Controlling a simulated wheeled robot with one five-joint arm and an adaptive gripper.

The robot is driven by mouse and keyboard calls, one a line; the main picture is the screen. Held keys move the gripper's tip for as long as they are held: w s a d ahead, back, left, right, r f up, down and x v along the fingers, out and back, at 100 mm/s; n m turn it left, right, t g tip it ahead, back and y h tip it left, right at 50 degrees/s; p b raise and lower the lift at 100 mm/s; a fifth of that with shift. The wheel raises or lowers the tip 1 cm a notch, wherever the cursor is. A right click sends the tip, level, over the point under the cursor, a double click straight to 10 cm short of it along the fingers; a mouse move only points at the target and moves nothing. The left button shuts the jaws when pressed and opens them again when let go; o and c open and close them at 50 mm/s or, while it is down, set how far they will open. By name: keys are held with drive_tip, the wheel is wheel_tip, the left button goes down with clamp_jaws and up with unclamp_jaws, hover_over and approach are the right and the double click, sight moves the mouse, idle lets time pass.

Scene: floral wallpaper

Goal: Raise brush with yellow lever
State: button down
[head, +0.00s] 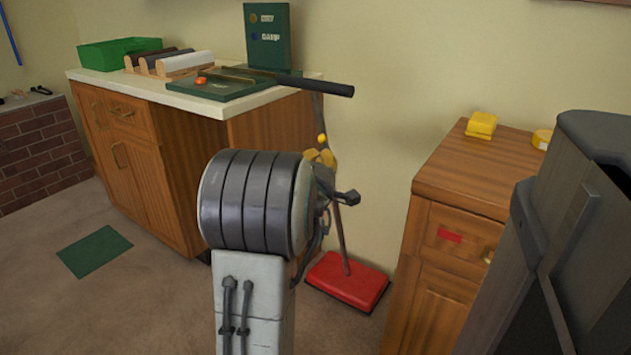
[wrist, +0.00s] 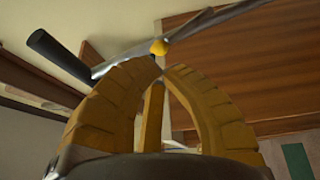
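A small yellow knob (head: 321,138) shows just above my gripper (head: 318,157) near the counter's right end. The knob also shows in the wrist view (wrist: 159,47), just beyond my fingertips (wrist: 163,67), which are drawn together with nothing seen between them. Whether they touch the knob is unclear. A long black handle (head: 325,86) sticks out past the counter edge; in the wrist view a dark handle (wrist: 60,56) joins a grey bar behind the knob. A red block-like base with a thin upright rod (head: 348,281) stands on the floor; I cannot tell which part is the brush.
The wooden counter (head: 270,126) at left carries a green board (head: 222,90), an upright green panel (head: 267,36), rolls and a green bin (head: 119,53). A wooden cabinet (head: 462,184) with yellow items (head: 481,125) stands at right. A green mat (head: 95,251) lies on the floor.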

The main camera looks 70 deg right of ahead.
drive_tip(key=s+a+f, duration=0.1)
drive_tip(key=a, duration=0.6)
drive_tip(key=shift+f, duration=0.2)
drive_tip(key=shift+s, duration=0.1)
drive_tip(key=w+a+r+t+y+p, duration=0.2)
drive_tip(key=w+a+r+y+p, duration=0.1)
drive_tip(key=w+a+r+p, duration=0.25)
drive_tip(key=w+a+r+t+y+p, duration=0.35)
drive_tip(key=w+p, duration=0.25)
drive_tip(key=w, duration=0.3)
drive_tip(key=w+a+r+m+y+p, duration=0.1)
drive_tip(key=w+a+r+y+p, duration=0.15)
drive_tip(key=a+p, duration=0.35)
drive_tip(key=w+a+r+y+p, duration=0.2)
drive_tip(key=w+a+p, duration=0.2)
drive_tip(key=a, duration=0.4)
drive_tip(key=s+a+r+g+y+p, duration=0.1)
drive_tip(key=s+a+r+y+p, duration=0.1)
drive_tip(key=a, duration=0.5)
drive_tip(key=s+a+r+g+y+p, duration=0.2)
drive_tip(key=s+a+r+p, duration=0.3)
drive_tip(key=a+p, duration=0.3)
drive_tip(key=s+a+r+m+g+y+p, duration=0.1)
drive_tip(key=s+a+r+g+y+p, duration=0.1)
drive_tip(key=a+r+p, duration=0.4)
drive_tip(key=shift+s+a+y, duration=0.7)
drive_tip(key=shift+s+a, duration=0.15)
drive_tip(key=shift+a, duration=0.35)
